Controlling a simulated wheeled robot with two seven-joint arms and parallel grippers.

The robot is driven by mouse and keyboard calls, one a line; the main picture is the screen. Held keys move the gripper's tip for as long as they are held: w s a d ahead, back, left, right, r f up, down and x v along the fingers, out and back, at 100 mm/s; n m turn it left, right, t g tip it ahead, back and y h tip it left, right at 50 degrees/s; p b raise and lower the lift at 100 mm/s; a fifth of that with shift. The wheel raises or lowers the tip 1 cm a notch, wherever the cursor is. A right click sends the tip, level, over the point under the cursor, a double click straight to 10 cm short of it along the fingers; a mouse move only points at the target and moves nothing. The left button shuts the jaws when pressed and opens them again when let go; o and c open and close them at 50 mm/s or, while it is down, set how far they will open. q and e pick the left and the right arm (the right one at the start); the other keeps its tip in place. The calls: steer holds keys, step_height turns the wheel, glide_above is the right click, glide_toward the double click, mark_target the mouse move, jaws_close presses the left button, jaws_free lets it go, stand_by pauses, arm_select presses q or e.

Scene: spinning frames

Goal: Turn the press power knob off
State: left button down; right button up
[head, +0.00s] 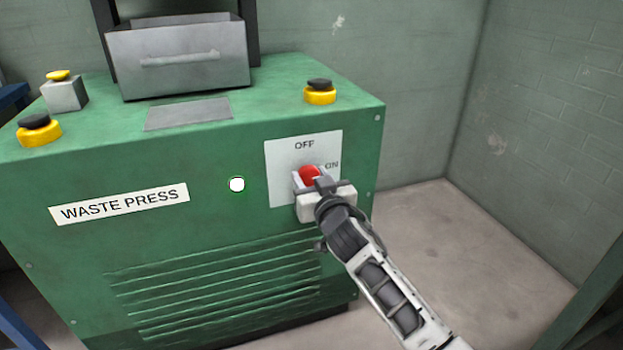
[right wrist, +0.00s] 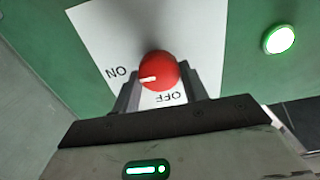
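The red power knob (head: 309,174) sits on a white label plate (head: 285,160) on the front of the green press. In the right wrist view, seen upside down, the white mark on the knob (right wrist: 158,68) points towards ON. My right gripper (head: 311,184) is at the knob. Its two fingers (right wrist: 160,88) stand apart, one on each side of the knob. They look open with little room; whether they touch it I cannot tell. My left gripper is not in view.
A round lit lamp (head: 237,184) is left of the plate. Yellow and black buttons (head: 320,93) stand on top of the press (head: 200,240), and a grey metal bin (head: 180,60) is behind them. The floor (head: 450,240) to the right is clear up to the wall.

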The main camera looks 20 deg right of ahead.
steer(key=shift+c, duration=0.8)
